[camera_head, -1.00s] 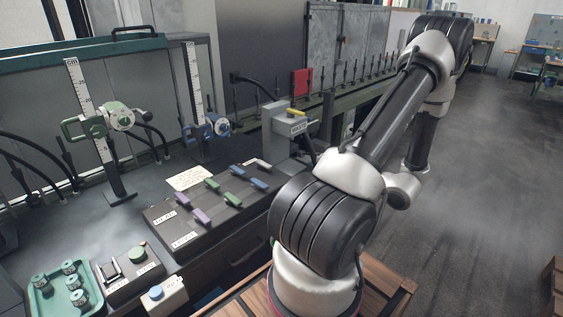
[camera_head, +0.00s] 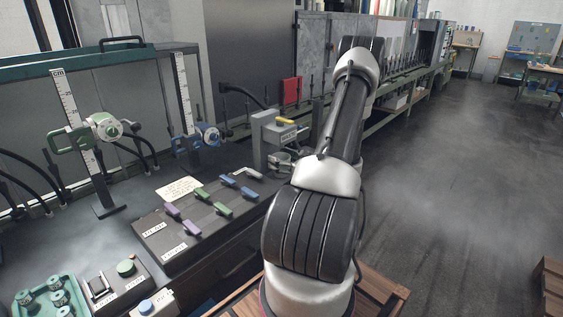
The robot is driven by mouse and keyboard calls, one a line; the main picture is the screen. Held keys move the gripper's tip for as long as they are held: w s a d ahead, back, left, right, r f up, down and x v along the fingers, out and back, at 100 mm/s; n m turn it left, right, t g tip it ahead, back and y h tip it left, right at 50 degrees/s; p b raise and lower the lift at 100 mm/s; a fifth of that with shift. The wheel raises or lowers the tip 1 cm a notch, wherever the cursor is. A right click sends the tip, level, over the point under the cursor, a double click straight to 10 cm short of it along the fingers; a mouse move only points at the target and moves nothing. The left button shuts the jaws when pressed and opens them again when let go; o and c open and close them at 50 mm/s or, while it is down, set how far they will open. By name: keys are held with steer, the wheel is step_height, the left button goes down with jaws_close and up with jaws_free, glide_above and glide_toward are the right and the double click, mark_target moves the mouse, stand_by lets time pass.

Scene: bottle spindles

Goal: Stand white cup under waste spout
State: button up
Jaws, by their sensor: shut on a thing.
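The waste spout appears to be on the grey post unit (camera_head: 263,135) with a yellow lever and a small white label, at the back of the bench. The spout's outlet is hidden behind my arm. I cannot see a white cup anywhere.
A black panel (camera_head: 190,235) with purple, green and blue levers lies on the bench in front of the post. A green tray (camera_head: 18,312) of small spools is at the lower left. Rulers with green and blue clamps stand behind. Open floor lies to the right.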

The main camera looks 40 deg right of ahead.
steer(key=shift+f, duration=0.3)
steer(key=shift+f, duration=0.1)
steer(key=shift+f, duration=0.1)
steer(key=o, duration=0.9)
